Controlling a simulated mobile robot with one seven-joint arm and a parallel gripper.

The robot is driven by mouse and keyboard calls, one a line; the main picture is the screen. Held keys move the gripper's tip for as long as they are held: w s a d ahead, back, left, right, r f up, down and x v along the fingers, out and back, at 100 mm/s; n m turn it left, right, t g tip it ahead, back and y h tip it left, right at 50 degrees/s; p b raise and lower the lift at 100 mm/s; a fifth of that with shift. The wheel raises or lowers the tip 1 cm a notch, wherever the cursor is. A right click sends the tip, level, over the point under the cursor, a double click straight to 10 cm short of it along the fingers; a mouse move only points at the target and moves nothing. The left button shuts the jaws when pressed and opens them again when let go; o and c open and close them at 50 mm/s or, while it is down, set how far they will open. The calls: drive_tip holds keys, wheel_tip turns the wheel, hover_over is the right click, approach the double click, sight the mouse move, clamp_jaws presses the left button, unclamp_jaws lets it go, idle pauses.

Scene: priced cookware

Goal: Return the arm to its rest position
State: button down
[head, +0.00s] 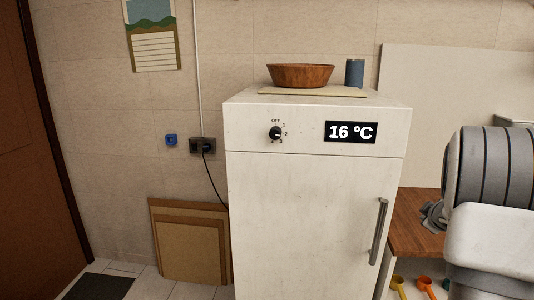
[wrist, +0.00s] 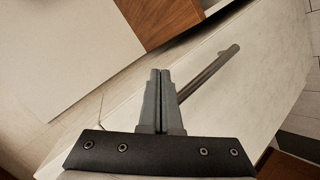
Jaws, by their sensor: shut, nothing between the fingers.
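My gripper (wrist: 159,72) is shut and empty in the wrist view, its two fingers pressed together. Its fingertips point toward the white fridge door (wrist: 255,75). The grey bar handle (wrist: 208,73) of the door shows just right of the fingers, and I cannot tell how far off it is. In the head view my arm (head: 495,170) fills the right edge, in front of the wooden counter, and hides part of it. The fridge (head: 300,220) stands in the middle with its door closed; its handle (head: 378,231) is at the door's right side.
A wooden bowl (head: 300,76) and a blue-grey cup (head: 355,73) stand on top of the fridge. The wooden counter (head: 408,205) is right of the fridge, with orange and yellow scoops (head: 425,285) below. Flat boards (head: 190,245) lean on the wall at left.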

drive_tip(key=s+a+r+m+g, duration=0.1)
drive_tip(key=s+a+r+m, duration=0.2)
drive_tip(key=s+a+r, duration=0.3)
drive_tip(key=s+a+r+m, duration=0.2)
drive_tip(key=s+a+r, duration=0.3)
drive_tip(key=a, duration=0.4)
drive_tip(key=s+a+f+m+g+y+p, duration=0.1)
drive_tip(key=s+a+f+m+g+y, duration=0.1)
drive_tip(key=s+a, duration=1.9)
drive_tip(key=g+y, duration=0.1)
drive_tip(key=y, duration=0.1)
drive_tip(key=shift+g+y, duration=0.3)
drive_tip(key=shift+g, duration=0.1)
